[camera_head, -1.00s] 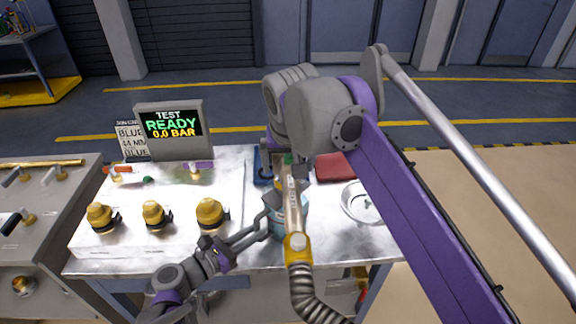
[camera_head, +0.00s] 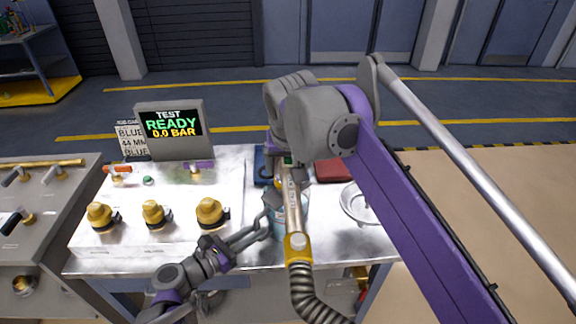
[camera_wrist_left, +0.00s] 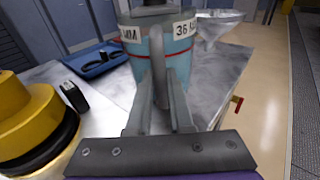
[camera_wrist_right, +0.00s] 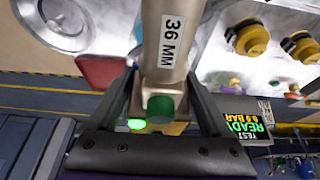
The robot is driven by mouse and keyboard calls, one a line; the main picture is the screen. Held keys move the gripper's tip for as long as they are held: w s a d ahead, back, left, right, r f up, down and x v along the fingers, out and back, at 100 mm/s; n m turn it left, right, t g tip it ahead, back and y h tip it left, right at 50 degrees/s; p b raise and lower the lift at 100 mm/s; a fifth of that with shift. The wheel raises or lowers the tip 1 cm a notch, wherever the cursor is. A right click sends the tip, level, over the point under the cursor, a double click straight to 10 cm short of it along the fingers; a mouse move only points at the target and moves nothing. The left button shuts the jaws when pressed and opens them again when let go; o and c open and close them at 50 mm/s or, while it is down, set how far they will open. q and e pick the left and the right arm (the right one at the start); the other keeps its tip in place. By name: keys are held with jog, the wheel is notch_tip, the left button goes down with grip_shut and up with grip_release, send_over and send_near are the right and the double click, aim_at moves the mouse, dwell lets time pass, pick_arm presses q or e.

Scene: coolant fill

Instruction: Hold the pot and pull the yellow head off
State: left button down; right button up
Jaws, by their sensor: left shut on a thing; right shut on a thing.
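The teal pot (camera_head: 277,226) stands on the metal bench, partly hidden behind the filling head. In the left wrist view the pot (camera_wrist_left: 178,62) shows a red line and a white "36 MM" label. My left gripper (camera_head: 272,207) is shut on the pot's near left side. The filling head (camera_head: 292,208) has a metal body and a yellow collar (camera_head: 297,246) with a grey hose. In the right wrist view its body (camera_wrist_right: 165,40) carries a "36 MM" label and a green button. My right gripper (camera_wrist_right: 163,82) is shut on this body. Whether head and pot touch is hidden.
A test screen (camera_head: 171,130) reads READY, 0.0 BAR. Several yellow-capped fittings (camera_head: 209,212) stand on the left block. A funnel (camera_head: 358,204) and a red pad (camera_head: 335,170) lie right of the pot; a blue tray (camera_wrist_left: 95,62) lies behind it. The hose hangs over the bench's front edge.

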jog(key=shift+r, duration=0.15)
grip_shut()
jog(key=shift+r, duration=2.9)
jog(key=shift+r, duration=0.15)
jog(key=shift+r, duration=1.85)
pick_arm(q)
jog(key=c, duration=0.7)
grip_release()
jog(key=shift+c, duration=0.2)
